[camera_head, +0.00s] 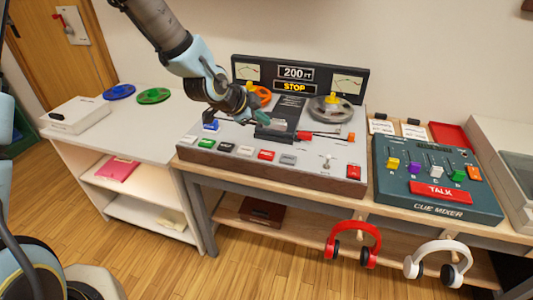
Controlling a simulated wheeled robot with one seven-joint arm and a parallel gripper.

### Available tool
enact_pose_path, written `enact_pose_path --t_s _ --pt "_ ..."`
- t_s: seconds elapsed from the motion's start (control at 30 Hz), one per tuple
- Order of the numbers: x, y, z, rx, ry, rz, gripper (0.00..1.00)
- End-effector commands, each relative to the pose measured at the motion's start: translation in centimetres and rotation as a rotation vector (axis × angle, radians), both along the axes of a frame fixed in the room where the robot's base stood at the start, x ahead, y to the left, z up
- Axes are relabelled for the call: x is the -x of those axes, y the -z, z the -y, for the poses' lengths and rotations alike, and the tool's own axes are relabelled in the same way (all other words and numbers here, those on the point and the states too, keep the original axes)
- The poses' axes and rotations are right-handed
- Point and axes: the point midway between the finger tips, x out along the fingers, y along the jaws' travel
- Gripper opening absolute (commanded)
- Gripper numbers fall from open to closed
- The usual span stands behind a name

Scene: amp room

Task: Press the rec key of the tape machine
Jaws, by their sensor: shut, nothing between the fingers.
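The tape machine (225,130) stands on a wooden bench, its display reading "200 FT" and "STOP". Another red key (353,171) sits at the front right corner. The key labels are too small to read, so I cannot tell which red one is rec. My arm hides part of the left reel.
A grey reel (332,108) and small levers stand on the deck. A cue mixer (440,200) with coloured faders is to the right. Red headphones (353,243) and white headphones (438,260) hang from the bench front. A white table (150,133) is at left.

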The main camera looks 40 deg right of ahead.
Motion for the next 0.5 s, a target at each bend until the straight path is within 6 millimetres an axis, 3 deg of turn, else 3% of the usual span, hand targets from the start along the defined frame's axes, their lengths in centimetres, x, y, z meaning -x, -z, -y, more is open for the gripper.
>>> enact_pose_path --t_s 0.27,0.5 --pt "0.0 0.7 -0.1 -0.002 -0.002 -0.001 0.0" --pt "0.0 3.2 -0.1 -0.003 -0.003 -0.003 0.0"
